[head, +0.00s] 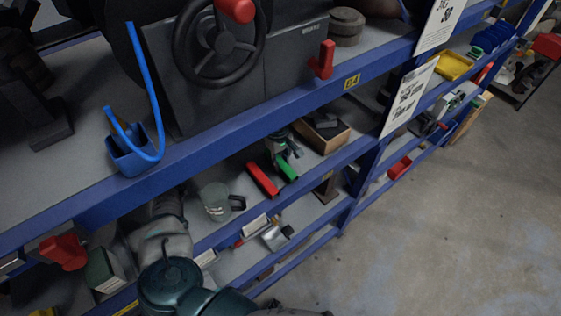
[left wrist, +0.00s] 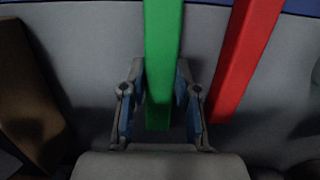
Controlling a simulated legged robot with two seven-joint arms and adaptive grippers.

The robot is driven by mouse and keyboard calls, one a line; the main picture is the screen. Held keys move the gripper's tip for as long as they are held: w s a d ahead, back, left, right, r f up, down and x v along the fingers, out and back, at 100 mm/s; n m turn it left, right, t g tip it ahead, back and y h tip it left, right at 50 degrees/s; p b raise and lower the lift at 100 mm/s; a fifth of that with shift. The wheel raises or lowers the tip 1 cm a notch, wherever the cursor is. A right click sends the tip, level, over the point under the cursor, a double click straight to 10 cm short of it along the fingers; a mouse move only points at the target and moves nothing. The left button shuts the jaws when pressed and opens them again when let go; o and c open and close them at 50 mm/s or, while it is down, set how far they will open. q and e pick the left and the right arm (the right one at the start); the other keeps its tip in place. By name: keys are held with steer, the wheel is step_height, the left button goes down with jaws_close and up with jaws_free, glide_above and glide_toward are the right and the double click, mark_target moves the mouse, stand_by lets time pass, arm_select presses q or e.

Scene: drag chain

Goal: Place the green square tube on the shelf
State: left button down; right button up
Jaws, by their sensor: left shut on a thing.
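The green square tube (head: 288,168) is on the middle shelf level (head: 240,180), beside a red square tube (head: 262,179). My left gripper (head: 287,153) is at the far end of the green tube in the head view. In the left wrist view, the gripper (left wrist: 161,82) is shut on the green tube (left wrist: 163,50), one finger on each side. The red tube (left wrist: 244,55) lies just to the right there, apart from the green tube. I cannot tell whether the green tube touches the shelf surface. My right gripper is not in view.
A grey mug (head: 216,201) stands left of the tubes. An open wooden box (head: 322,134) is to the right. The blue upper shelf beam (head: 200,160) runs above this level. A brown object (left wrist: 28,95) is left of the gripper in the left wrist view.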

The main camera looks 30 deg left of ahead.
mark_target(283, 161)
arm_select(q)
steer(key=shift+d+f, duration=0.2)
steer(key=shift+d, duration=0.05)
steer(key=shift+w+d, duration=0.1)
steer(key=shift+d, duration=0.25)
steer(key=shift+d+f, duration=0.1)
steer(key=shift+d, duration=0.05)
steer(key=c, duration=0.9)
jaws_free()
steer(key=shift+o, duration=0.2)
steer(key=shift+a, duration=0.4)
steer(key=shift+a+r, duration=0.2)
step_height(283, 161, up, 6)
steer(key=shift+w+r+b, duration=0.15)
steer(key=shift+r+b, duration=0.1)
steer(key=shift+b, duration=0.8)
steer(key=shift+d+r, duration=0.1)
steer(key=shift+r, duration=0.35)
steer(key=shift+a, duration=0.2)
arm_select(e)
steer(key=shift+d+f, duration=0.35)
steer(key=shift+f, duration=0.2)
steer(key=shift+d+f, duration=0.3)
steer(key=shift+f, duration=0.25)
arm_select(q)
steer(key=shift+a, duration=0.2)
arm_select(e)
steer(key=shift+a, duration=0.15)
